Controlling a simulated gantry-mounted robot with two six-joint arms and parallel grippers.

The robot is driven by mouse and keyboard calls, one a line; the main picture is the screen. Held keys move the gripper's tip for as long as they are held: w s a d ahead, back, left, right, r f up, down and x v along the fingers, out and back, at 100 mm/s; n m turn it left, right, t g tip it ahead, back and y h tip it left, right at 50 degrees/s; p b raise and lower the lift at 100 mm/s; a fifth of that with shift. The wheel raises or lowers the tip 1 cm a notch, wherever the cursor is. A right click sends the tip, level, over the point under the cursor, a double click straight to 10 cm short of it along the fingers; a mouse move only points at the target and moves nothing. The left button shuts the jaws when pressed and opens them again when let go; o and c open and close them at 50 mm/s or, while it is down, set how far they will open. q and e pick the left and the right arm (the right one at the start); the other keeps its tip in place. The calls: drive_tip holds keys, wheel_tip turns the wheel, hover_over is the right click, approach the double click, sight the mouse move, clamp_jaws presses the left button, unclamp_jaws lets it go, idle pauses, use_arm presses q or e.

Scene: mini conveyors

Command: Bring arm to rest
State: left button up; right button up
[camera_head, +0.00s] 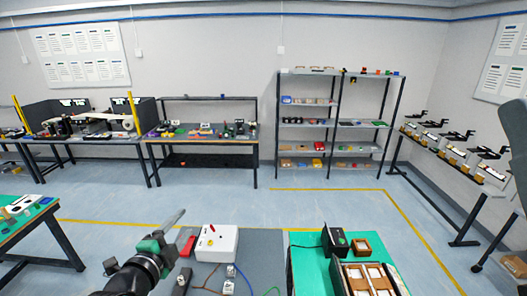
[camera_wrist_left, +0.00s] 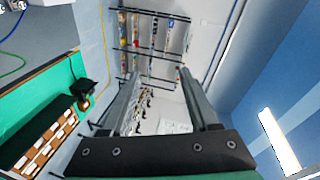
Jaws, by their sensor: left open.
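My left gripper (camera_head: 174,222) is raised in the lower left of the head view, above the near grey worktop (camera_head: 262,262). Its fingers point up and to the right. In the left wrist view my left gripper (camera_wrist_left: 158,74) has its two grey fingers wide apart, with nothing between them. That view is tilted and looks out at the room, with the shelves beyond the fingers. My right gripper is in neither view.
A green mat (camera_head: 308,270) to the right holds a black device (camera_head: 335,242) and a brown tray (camera_head: 346,279). Open floor lies beyond, before the shelves (camera_head: 330,124).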

use_arm(q)
drive_tip(key=s+d+r+n+t+h, duration=0.1)
drive_tip(key=s+d+r+t, duration=0.15)
drive_tip(key=r, duration=0.45)
drive_tip(key=s+d+r+n+t, duration=0.1)
drive_tip(key=s+r, duration=0.2)
drive_tip(key=r, duration=0.4)
drive_tip(key=s+d+r+n+t+h, duration=0.1)
drive_tip(key=s+d+r+t, duration=0.15)
drive_tip(key=r, duration=0.55)
drive_tip(key=s+a+r+n+t, duration=0.1)
drive_tip(key=s+r+n+t, duration=0.1)
drive_tip(key=s+r+n, duration=0.4)
drive_tip(key=s+a+r+n+t+y, duration=0.1)
drive_tip(key=s+r+n+t, duration=0.2)
drive_tip(key=s+r+n, duration=0.3)
drive_tip(key=s, duration=0.4)
drive_tip(key=shift+s+n+t+y, duration=0.25)
drive_tip(key=shift+n+t+y, duration=0.05)
drive_tip(key=shift+f, duration=0.1)
